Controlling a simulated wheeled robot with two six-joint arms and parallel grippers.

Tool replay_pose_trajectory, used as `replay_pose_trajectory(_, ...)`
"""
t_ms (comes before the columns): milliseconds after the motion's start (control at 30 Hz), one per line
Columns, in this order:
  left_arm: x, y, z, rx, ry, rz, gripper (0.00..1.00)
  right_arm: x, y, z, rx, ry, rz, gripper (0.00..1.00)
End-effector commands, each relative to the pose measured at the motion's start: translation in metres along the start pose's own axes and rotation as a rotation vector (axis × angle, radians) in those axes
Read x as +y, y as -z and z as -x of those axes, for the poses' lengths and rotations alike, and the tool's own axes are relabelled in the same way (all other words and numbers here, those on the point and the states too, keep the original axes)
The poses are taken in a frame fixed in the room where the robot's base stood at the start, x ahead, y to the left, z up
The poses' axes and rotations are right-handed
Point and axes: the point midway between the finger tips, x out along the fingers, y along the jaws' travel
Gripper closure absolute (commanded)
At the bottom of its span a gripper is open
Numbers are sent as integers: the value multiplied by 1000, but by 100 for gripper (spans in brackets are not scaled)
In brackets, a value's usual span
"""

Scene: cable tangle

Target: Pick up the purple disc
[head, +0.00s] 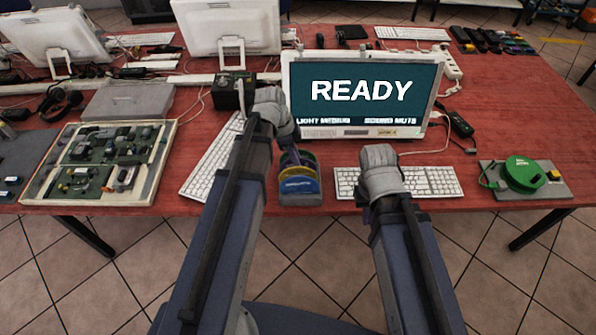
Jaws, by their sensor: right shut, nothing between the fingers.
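A small grey holder (300,199) stands at the table's front edge with several coloured discs upright in it. A blue and yellow disc (299,184) faces me and a green edge shows behind it. A dark, bluish-purple edge (284,161) shows at the left of the stack; I cannot tell for certain whether it is the purple disc. My right gripper (378,158) is shut and empty, over the white keyboard right of the holder.
A monitor (362,93) reading READY stands behind the grippers. A tilted keyboard (212,160) lies left of the holder. A green reel (524,172) sits on a grey plate at right. A tray of circuit boards (157,160) is at left. Red table shows between them.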

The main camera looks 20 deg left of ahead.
Motion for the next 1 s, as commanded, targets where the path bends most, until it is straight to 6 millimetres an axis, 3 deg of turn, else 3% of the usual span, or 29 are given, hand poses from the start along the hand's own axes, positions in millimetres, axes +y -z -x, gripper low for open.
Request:
replay_pose_trajectory(400, 1, 2, -50, 0, 0, -1, 78, -4, 3, -47, 0, 0, 0, 100)
replay_pose_trajectory(667, 2, 3, -49, 0, 0, 0, 78, -4, 3, -46, 0, 0, 0, 100)
replay_pose_trajectory(867, 1, 3, -49, 0, 0, 1, 98, -4, 3, -46, 0, 0, 0, 100)
replay_pose_trajectory(1000, 2, 3, -49, 0, 0, 1, 100, -4, 3, -46, 0, 0, 0, 100)
